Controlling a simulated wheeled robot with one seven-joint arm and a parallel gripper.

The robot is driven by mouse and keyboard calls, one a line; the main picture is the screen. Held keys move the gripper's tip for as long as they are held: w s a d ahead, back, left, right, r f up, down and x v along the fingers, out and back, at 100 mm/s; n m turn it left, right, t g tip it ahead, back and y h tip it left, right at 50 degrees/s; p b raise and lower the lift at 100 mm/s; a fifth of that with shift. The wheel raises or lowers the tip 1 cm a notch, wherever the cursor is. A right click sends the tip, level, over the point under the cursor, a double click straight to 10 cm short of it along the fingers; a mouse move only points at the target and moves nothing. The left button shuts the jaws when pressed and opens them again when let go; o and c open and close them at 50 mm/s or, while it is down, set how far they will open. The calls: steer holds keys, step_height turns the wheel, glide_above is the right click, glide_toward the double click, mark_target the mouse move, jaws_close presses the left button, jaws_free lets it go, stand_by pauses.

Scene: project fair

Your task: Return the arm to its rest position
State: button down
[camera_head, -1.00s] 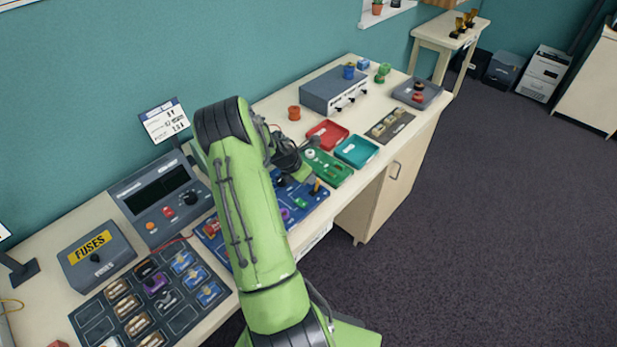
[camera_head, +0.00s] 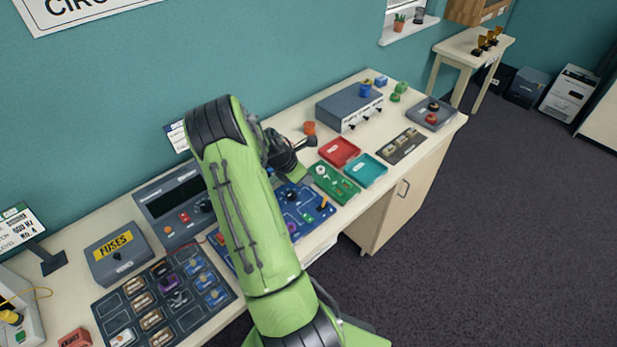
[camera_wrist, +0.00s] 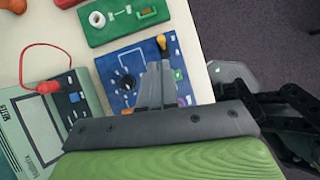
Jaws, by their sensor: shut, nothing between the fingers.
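My green arm (camera_head: 243,215) reaches up across the middle of the head view, in front of the bench. The blue board also shows in the head view (camera_head: 300,205), partly covered by the arm.
Below the arm's left lie the fuse board (camera_head: 165,300) and the grey fuses box (camera_head: 118,255). Red (camera_head: 340,151) and teal (camera_head: 365,170) trays and a green board (camera_head: 334,183) lie to the right. Open dark floor (camera_head: 480,240) is at right.

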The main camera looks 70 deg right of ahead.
steer(key=shift+f, duration=0.1)
stand_by(0.3)
steer(key=w+a+r+m+t+y+b, duration=0.1)
steer(key=w+a+r+m+t+b, duration=0.15)
steer(key=w+a+r, duration=0.65)
steer(key=w+a+r+m+t+y+b, duration=0.15)
steer(key=a+r+m+t, duration=0.3)
steer(key=a, duration=1.05)
steer(key=s+a+r+m+t+y+b, duration=0.1)
steer(key=s+a+m+b, duration=0.1)
steer(key=s+a, duration=0.4)
steer(key=s+a+r+m+t+y+b, duration=0.1)
steer(key=s+a+r+m+b, duration=0.1)
steer(key=s+a, duration=0.5)
steer(key=a, duration=0.6)
steer(key=shift+m, duration=0.3)
